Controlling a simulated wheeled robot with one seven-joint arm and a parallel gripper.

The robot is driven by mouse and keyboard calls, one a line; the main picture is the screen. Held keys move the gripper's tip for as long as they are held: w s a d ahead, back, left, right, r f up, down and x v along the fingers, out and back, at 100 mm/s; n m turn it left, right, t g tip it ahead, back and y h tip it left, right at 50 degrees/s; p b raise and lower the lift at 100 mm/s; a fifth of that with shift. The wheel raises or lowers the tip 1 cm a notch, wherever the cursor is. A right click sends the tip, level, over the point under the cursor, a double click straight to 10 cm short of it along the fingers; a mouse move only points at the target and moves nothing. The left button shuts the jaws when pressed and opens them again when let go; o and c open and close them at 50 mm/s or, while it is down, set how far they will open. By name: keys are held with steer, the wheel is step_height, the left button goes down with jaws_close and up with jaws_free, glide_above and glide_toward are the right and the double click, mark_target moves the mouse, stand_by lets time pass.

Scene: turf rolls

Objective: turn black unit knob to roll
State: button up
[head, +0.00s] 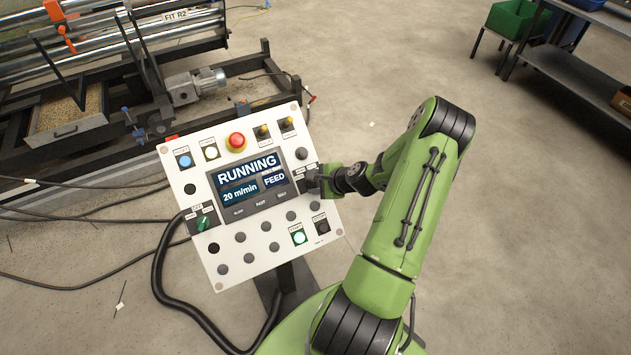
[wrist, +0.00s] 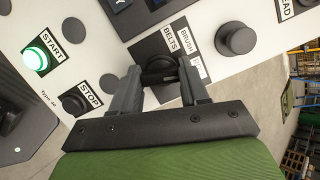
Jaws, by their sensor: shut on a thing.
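The black unit knob (wrist: 158,68) sits on a dark plate on the white control panel (head: 205,255). Labels beside it read BELTS and BRUSH, and a third label is partly hidden by a finger. My gripper (wrist: 161,76) has one finger on each side of the knob and is shut on it. In the head view my gripper (head: 318,182) reaches the panel's right side and hides most of the knob. The knob's exact pointing direction is hard to tell. The panel screen (head: 248,180) reads RUNNING, 20 m/min and FEED.
The START button (head: 299,237) glows green, with a dark STOP button (head: 322,227) beside it. A red emergency stop (head: 236,142) and small switches line the panel top. A green selector (head: 203,222) is at left.

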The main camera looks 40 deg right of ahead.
steer(key=shift+m, duration=0.3)
steer(key=o, duration=1.1)
steer(key=shift+c, duration=0.2)
steer(key=a+v, duration=0.1)
steer(key=v, duration=1.4)
steer(key=shift+s+d+r+p, duration=0.25)
steer(key=shift+s+d+p, duration=0.1)
steer(key=shift+d, duration=0.1)
steer(key=shift+w, duration=0.1)
